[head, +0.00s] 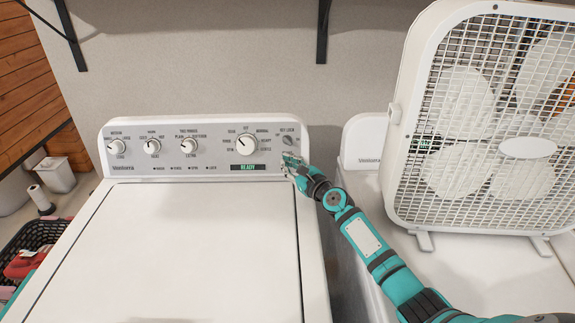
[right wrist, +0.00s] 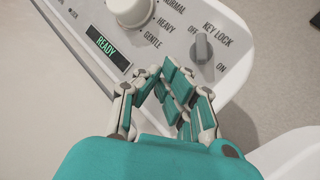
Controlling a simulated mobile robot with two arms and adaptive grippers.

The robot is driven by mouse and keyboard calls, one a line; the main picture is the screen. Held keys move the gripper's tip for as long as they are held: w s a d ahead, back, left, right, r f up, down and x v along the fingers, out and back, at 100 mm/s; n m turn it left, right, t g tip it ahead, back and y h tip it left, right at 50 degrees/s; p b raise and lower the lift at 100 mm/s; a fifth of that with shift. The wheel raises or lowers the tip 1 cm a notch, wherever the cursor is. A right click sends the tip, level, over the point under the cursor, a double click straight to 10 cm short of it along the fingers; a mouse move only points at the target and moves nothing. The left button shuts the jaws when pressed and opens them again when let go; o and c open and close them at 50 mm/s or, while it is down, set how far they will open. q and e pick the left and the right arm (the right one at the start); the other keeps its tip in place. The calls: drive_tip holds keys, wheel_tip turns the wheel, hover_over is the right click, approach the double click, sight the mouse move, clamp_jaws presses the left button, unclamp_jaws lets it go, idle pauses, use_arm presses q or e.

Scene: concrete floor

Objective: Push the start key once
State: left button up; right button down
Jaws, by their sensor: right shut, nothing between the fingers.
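The white washer's grey control panel (head: 222,150) stands upright at the back of its lid. My right gripper (head: 291,160) is shut and empty, at the panel's lower right corner, below the key lock knob (head: 288,141). In the right wrist view its fingertips (right wrist: 162,72) lie over the panel, between the ready display (right wrist: 108,46) and the key lock knob (right wrist: 203,48). No start key shows; the fingers cover that part of the panel. I cannot tell whether the fingertips touch it. The display reads READY in the head view (head: 248,168) too. My left gripper is not in view.
A large dial (head: 247,148) sits left of the key lock knob, with three smaller dials further left. A white box fan (head: 402,160) stands on a second white machine (head: 358,150) at the right. A dark basket (head: 32,236) is at the lower left. The washer lid (head: 185,250) is clear.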

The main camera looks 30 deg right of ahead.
drive_tip(key=shift+w+d+f+b, duration=0.1)
drive_tip(key=shift+w+d+b, duration=0.1)
drive_tip(key=shift+w+b, duration=0.2)
idle(0.6)
drive_tip(key=shift+s, duration=0.1)
drive_tip(key=shift+s+a+r+p, duration=0.25)
drive_tip(key=shift+s+r+p, duration=0.1)
drive_tip(key=shift+p, duration=0.4)
drive_tip(key=shift+s+a, duration=0.15)
drive_tip(key=shift+s, duration=0.2)
drive_tip(key=s+p, duration=0.1)
drive_tip(key=s+a+r+p, duration=0.1)
drive_tip(key=p, duration=0.1)
drive_tip(key=s+p, duration=0.1)
drive_tip(key=shift+s+a+r+p, duration=0.25)
drive_tip(key=shift+a+p, duration=0.05)
drive_tip(key=shift+a, duration=0.05)
drive_tip(key=shift+s+a, duration=0.15)
drive_tip(key=shift+s, duration=0.2)
